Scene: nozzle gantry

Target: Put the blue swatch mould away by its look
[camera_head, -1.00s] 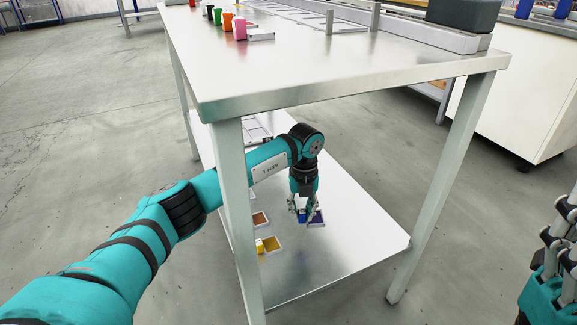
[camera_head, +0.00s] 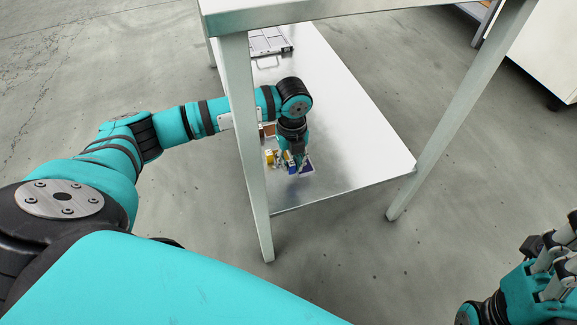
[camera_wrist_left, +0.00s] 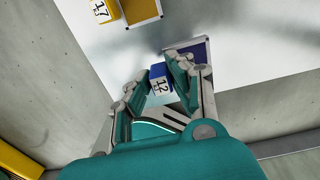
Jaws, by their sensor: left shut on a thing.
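The blue mould (camera_wrist_left: 160,82), a small block with a white label reading 12, is between the fingers of my left gripper (camera_wrist_left: 162,88). In the head view the left gripper (camera_head: 292,168) reaches down over the lower shelf, shut on the blue mould (camera_head: 288,156). Beside it lies a shallow white-rimmed tray with a dark blue floor (camera_wrist_left: 203,50), also visible in the head view (camera_head: 307,167). I cannot tell whether the mould touches the shelf. My right gripper (camera_head: 556,252) is at the lower right, away from the shelf; its opening is unclear.
A yellow block labelled 17 (camera_wrist_left: 102,10) stands by an ochre tray (camera_wrist_left: 143,10). A brown tray (camera_head: 269,130) lies farther back on the lower shelf (camera_head: 345,125). A table leg (camera_head: 250,150) stands in front of my left arm. The shelf's right part is clear.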

